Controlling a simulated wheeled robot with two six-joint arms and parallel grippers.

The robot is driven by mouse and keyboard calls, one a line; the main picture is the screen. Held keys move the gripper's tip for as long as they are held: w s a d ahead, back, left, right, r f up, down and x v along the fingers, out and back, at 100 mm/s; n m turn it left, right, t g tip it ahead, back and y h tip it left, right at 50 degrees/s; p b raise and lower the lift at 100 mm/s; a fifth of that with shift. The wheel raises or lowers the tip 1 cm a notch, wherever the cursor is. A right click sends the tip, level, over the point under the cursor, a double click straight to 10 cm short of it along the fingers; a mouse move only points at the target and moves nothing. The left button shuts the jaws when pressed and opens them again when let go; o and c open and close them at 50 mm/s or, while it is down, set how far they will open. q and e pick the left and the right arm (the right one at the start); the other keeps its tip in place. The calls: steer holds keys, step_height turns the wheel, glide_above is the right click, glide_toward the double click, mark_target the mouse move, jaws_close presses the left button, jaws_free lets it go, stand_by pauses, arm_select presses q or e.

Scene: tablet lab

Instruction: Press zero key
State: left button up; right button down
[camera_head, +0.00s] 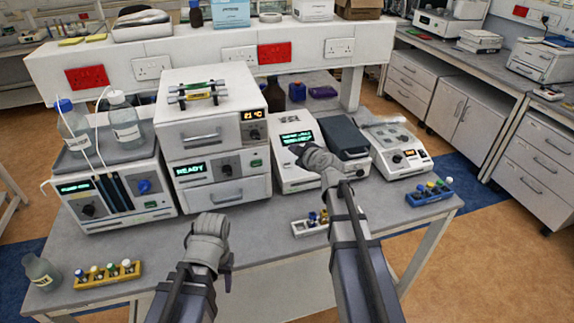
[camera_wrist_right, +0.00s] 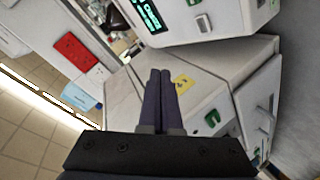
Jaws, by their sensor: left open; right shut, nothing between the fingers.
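A white instrument (camera_head: 294,165) with a lit green display (camera_head: 297,138) stands mid-bench, with a dark lid part (camera_head: 343,136) on its right. The key itself cannot be made out; my right arm covers part of the instrument's front. My right gripper (camera_wrist_right: 160,72) is shut and empty, its fingers together in the right wrist view. They point over a pale casing with a yellow label (camera_wrist_right: 182,83) just right of the tips; contact cannot be told. My left gripper (camera_head: 228,272) is open and empty at the bench's front, away from the instruments.
A stacked unit (camera_head: 208,140) reading READY and a pump-like unit (camera_head: 112,190) with bottles stand left. A balance-like device (camera_head: 400,150) stands right. Vial racks stand at front left (camera_head: 107,275), centre (camera_head: 308,227) and right (camera_head: 428,195). The front centre-left bench is fairly clear.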

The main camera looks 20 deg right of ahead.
steer(key=shift+w+a+f+b, duration=0.1)
steer(key=shift+w+f+b, duration=0.5)
steer(key=shift+f+b, duration=0.75)
steer(key=shift+w+d+f+b, duration=0.1)
steer(key=shift+w+f+b, duration=0.45)
steer(key=shift+f+b, duration=0.75)
steer(key=shift+w+a+f+b, duration=0.1)
steer(key=shift+w+f+b, duration=0.5)
steer(key=shift+f+b, duration=0.75)
steer(key=shift+w+f+b, duration=0.15)
steer(key=shift+f+b, duration=0.15)
steer(key=shift+f, duration=0.1)
steer(key=shift+w+f+b, duration=0.15)
steer(key=shift+f+b, duration=0.2)
steer(key=shift+r, duration=0.1)
steer(key=shift+s+r+p, duration=0.3)
steer(key=shift+r+p, duration=0.4)
steer(key=shift+p, duration=0.05)
steer(key=shift+r, duration=0.1)
steer(key=r+p, duration=0.1)
steer(key=s+r+p, duration=0.1)
steer(key=r+p, duration=0.1)
steer(key=s+r+p, duration=0.1)
steer(key=shift+r, duration=0.15)
